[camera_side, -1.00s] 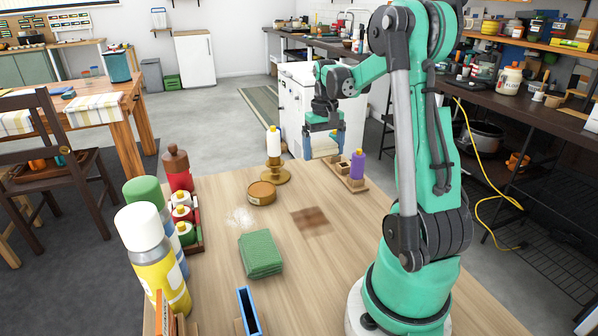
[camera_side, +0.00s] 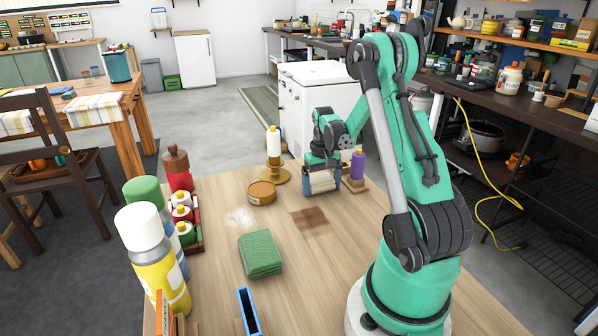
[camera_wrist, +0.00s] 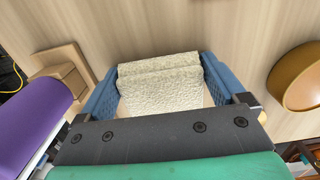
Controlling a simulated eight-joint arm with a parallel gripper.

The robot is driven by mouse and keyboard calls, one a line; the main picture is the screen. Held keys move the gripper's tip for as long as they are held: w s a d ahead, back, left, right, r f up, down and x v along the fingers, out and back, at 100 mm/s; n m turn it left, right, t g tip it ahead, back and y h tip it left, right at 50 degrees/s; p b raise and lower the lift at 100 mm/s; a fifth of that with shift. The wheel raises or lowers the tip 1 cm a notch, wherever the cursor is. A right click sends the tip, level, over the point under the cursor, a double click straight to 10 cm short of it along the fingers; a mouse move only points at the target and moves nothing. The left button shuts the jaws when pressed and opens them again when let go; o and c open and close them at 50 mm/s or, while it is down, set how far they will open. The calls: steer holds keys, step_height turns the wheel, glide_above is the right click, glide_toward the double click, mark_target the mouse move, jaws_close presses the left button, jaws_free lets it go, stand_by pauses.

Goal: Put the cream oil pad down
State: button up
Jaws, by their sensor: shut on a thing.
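My gripper (camera_side: 322,188) is low over the far part of the wooden table, just left of the purple bottle (camera_side: 357,165). In the wrist view its two blue fingers stand on either side of the cream oil pad (camera_wrist: 165,90), shut on it. The pad looks rough, pale and blocky, with a fold or step along its far edge. In the side view the pad shows only as a pale strip between the fingers. I cannot tell whether its underside touches the table.
A wooden holder (camera_wrist: 62,78) is beside the purple bottle. Table around the stain is clear.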

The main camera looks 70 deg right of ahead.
mark_target(320, 181)
steer(key=shift+f, duration=0.3)
steer(key=shift+f, duration=0.2)
steer(key=o, duration=1)
steer(key=shift+o, duration=0.2)
step_height(320, 181, up, 13)
steer(key=w+a+r+n+t, duration=0.1)
steer(key=w+a+n+t, duration=0.1)
steer(key=a, duration=1.2)
steer(key=w+a+n+t, duration=0.2)
steer(key=a+n+t, duration=0.3)
steer(key=a, duration=0.9)
steer(key=shift+r+n+t, duration=0.3)
steer(key=shift+r+n, duration=0.1)
steer(key=shift+n, duration=0.6)
